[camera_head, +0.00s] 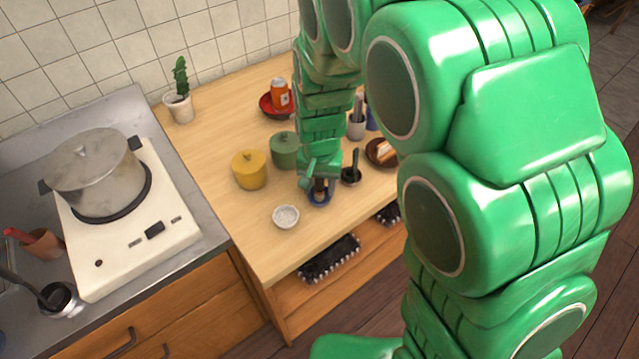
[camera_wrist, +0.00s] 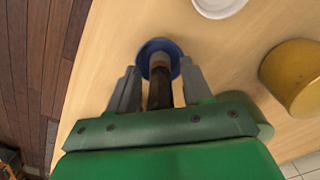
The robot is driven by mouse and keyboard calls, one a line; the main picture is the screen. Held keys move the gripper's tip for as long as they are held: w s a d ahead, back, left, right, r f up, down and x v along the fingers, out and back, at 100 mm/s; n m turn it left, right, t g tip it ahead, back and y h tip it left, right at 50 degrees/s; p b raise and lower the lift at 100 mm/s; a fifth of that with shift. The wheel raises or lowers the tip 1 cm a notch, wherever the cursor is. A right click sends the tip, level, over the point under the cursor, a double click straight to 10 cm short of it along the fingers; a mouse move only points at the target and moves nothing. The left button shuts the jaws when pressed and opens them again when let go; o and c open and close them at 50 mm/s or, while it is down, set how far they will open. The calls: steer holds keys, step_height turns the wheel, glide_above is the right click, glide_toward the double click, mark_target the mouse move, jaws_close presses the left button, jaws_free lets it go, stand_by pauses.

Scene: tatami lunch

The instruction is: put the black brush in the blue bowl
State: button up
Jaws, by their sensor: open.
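The blue bowl (camera_head: 326,200) stands near the front edge of the wooden counter, partly hidden by my gripper. In the wrist view its blue rim (camera_wrist: 146,50) shows just beyond my fingertips. My gripper (camera_wrist: 160,82) is open and points down at the bowl. A dark brush (camera_wrist: 159,92) lies between the two fingers, with a gap at each side. Its paler end reaches over or into the bowl; I cannot tell whether it rests on the bottom. In the head view the brush (camera_head: 320,185) shows as a small dark shape below the gripper.
A white bowl (camera_head: 286,216), a yellow pot (camera_head: 249,170) and a green pot (camera_head: 285,150) stand left of my gripper. A small black dish with an upright handle (camera_head: 351,176) stands close at its right. Bare counter lies in front.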

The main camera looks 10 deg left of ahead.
step_height(320, 180, up, 12)
steer(key=shift+r, duration=0.15)
stand_by(0.5)
stand_by(0.3)
steer(key=s+d+r, duration=0.5)
steer(key=s+d, duration=0.4)
steer(key=d, duration=0.3)
steer(key=s+d+g, duration=0.1)
steer(key=s+d, duration=0.4)
steer(key=s, duration=0.3)
steer(key=s+d, duration=0.4)
steer(key=s, duration=0.4)
steer(key=shift+d+r+g, duration=0.35)
steer(key=shift+r+g, duration=0.05)
steer(key=shift+r, duration=0.05)
